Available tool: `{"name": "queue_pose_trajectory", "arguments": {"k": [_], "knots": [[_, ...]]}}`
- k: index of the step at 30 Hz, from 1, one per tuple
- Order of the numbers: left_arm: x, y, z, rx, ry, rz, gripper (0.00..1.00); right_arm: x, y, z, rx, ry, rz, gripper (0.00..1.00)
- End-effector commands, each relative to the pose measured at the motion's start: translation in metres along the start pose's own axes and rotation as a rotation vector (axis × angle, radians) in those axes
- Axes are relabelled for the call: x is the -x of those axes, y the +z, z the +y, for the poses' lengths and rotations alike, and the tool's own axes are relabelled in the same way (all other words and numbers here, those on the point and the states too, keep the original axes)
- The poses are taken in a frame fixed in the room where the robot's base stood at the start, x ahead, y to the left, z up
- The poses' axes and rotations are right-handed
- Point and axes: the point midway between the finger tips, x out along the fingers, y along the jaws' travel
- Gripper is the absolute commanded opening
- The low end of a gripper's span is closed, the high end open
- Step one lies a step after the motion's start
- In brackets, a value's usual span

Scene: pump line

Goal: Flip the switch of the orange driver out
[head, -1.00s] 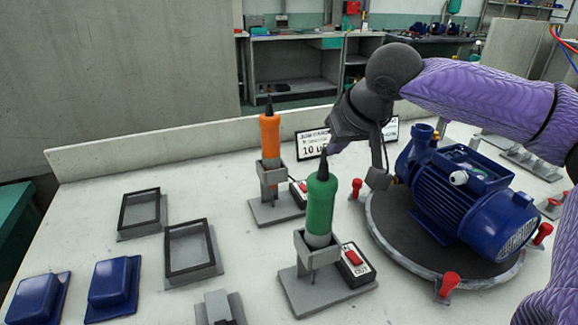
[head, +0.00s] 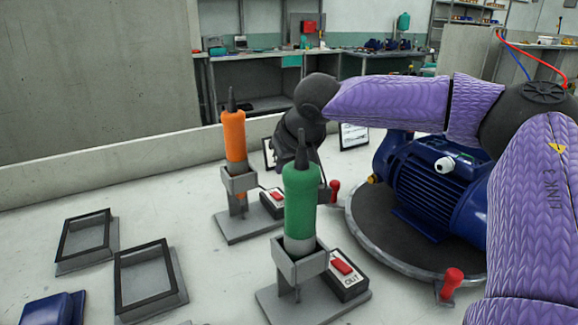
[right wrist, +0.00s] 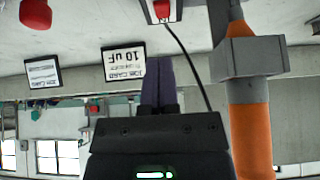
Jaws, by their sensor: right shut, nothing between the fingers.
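The orange driver (head: 234,135) stands upright, tip up, in a grey holder (head: 239,181) behind and left of the green driver (head: 301,200). Its dark switch box with a red switch (head: 272,197) sits at the holder's right. The switch (right wrist: 163,10) also shows at the top edge of the right wrist view; its position cannot be told. My right gripper (head: 285,162) is above and behind that switch box, partly hidden by the green driver. In the right wrist view its purple fingers (right wrist: 159,82) are shut and empty, pointing toward the switch and apart from it. My left gripper is not in view.
The green driver's box has a red switch (head: 341,267) and an OUT label. A blue pump (head: 432,188) stands on a round dark plate at right, with red knobs (head: 453,280) around it. Two black frames (head: 86,240) lie at left. Cards stand behind the right hand.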

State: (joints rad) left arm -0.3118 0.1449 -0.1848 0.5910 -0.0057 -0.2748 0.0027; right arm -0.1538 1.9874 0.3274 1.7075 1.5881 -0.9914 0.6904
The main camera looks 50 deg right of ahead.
Motion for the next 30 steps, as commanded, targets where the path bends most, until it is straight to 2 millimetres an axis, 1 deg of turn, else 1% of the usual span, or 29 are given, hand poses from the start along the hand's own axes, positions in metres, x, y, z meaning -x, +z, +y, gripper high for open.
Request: {"name": "queue_pose_trajectory", "arguments": {"k": [1,7,11,22,26,30], "knots": [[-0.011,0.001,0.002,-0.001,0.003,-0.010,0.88,-0.018,0.004,0.000,0.002,0.004,-0.007,0.00],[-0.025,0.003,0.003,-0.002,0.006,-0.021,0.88,-0.033,0.024,0.000,0.001,-0.001,-0.002,0.00],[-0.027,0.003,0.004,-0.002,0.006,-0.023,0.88,-0.036,0.028,0.000,0.001,-0.001,0.000,0.00],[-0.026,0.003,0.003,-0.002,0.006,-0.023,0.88,-0.036,0.029,0.001,0.000,0.001,0.012,0.00],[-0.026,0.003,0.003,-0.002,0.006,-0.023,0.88,-0.041,0.033,0.005,-0.005,0.008,0.099,0.00],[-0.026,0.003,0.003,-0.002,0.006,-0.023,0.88,-0.044,0.034,0.002,-0.002,0.003,0.194,0.00]]}}
